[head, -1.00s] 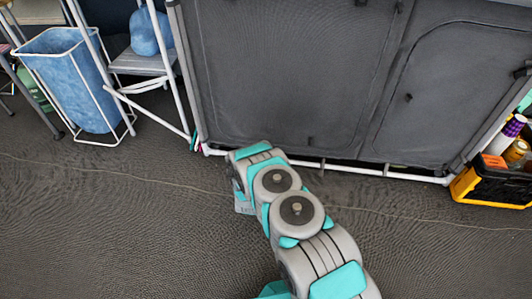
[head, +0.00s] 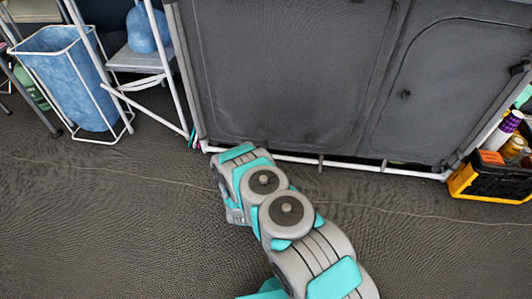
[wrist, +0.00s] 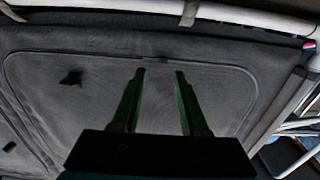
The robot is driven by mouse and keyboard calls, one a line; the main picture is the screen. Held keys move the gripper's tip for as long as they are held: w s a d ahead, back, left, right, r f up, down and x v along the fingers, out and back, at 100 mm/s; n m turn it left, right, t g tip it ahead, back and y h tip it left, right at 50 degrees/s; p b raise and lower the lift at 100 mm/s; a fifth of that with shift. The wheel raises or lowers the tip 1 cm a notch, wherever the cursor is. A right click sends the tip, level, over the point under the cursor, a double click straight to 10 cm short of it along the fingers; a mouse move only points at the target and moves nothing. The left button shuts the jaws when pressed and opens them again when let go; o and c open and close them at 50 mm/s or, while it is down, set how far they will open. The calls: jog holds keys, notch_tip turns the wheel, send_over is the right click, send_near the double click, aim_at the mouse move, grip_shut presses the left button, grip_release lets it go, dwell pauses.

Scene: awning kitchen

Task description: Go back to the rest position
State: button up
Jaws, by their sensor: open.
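My gripper (wrist: 158,90) shows in the wrist view as two dark fingers standing apart, with nothing between them. Behind the fingers is the dark grey fabric front of the cabinet (wrist: 50,45), with a white rail across the top of the picture. In the head view my arm reaches up from the bottom toward the foot of the cabinet (head: 290,70). The fingers themselves are hidden there by the arm's links.
A blue bin in a white frame (head: 72,85) stands at the left. Beside it is a small grey stool (head: 138,58) with a blue object on it. A yellow and black crate (head: 490,183) with bottles stands at the right. The floor (head: 100,230) at lower left is clear.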

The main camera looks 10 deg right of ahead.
jog(key=shift+v, duration=1)
jog(key=w+a+r+m+g+y+p, duration=0.1)
jog(key=w+a+r+g+y, duration=0.15)
jog(key=r, duration=0.35)
jog(key=w+a+r+g+y+p, duration=0.1)
jog(key=w+a+r+g, duration=0.2)
jog(key=r, duration=0.3)
jog(key=s+a+r+n+g+y+p, duration=0.1)
jog(key=s+r+g+y, duration=0.1)
jog(key=s+r, duration=0.4)
jog(key=s+a+r+n+g+y+p, duration=0.1)
jog(key=s+r+g+y, duration=0.15)
jog(key=r, duration=0.65)
jog(key=s+d+r+n+g+p, duration=0.1)
jog(key=s+d+r+g, duration=0.2)
jog(key=s+r, duration=0.4)
jog(key=s+d+r+n+g+h+p, duration=0.1)
jog(key=s+d+r+g, duration=0.2)
jog(key=s, duration=2)
jog(key=s+d+r+n+g+p, duration=0.1)
jog(key=s+d+r+g, duration=0.1)
jog(key=s+r, duration=0.9)
jog(key=s+d, duration=0.1)
jog(key=s, duration=0.3)
jog(key=shift+d+r+g+h+p, duration=0.15)
jog(key=shift+d+g+h+p, duration=0.05)
jog(key=shift+g+h+p, duration=0.2)
